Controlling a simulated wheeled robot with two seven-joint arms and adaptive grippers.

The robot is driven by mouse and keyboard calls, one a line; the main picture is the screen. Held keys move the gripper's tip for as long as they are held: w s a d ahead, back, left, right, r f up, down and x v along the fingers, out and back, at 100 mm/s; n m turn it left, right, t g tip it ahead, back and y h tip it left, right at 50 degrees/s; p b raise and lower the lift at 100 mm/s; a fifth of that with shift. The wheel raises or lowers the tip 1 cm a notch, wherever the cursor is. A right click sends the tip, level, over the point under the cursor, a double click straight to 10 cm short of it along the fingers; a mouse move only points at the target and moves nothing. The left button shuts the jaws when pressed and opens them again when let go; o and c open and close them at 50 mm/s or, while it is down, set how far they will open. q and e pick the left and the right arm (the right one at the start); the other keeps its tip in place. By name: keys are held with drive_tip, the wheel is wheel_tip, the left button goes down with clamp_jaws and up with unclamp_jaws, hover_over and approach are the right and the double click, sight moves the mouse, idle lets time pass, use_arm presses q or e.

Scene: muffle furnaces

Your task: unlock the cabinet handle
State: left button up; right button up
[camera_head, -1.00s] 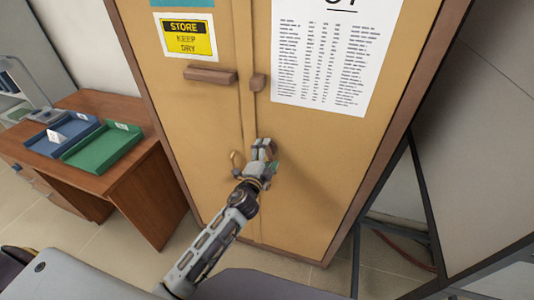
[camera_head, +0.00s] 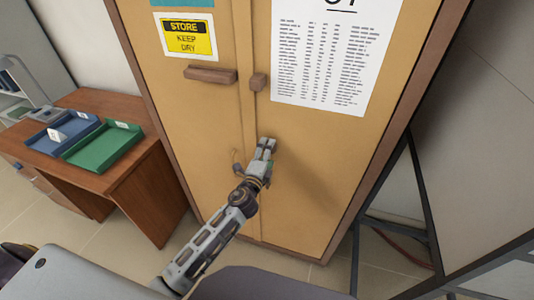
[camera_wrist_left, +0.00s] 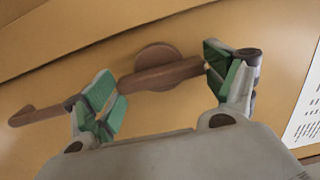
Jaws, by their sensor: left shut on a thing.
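The tan two-door cabinet (camera_head: 310,170) stands in front of me with its doors closed. Its brown lever handle (camera_wrist_left: 160,77) has a round base (camera_wrist_left: 155,55) and a hooked far end at the left in the left wrist view. In the head view only a small part of the handle (camera_head: 237,160) shows beside my gripper. My left gripper (camera_head: 266,147) is at the handle, by the seam between the doors. Its green-padded fingers (camera_wrist_left: 162,88) stand on either side of the handle's base end and are shut on the handle. My right gripper is not in view.
Left of the cabinet is a brown desk (camera_head: 125,185) with a blue tray (camera_head: 45,147) and a green tray (camera_head: 105,150). A dark metal frame (camera_head: 420,185) stands at the right.

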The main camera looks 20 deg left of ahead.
use_arm(q)
drive_tip(key=o, duration=0.9)
drive_tip(key=shift+c, duration=0.2)
drive_tip(key=s, duration=1.2)
drive_tip(key=shift+a, duration=0.15)
idle(1.0)
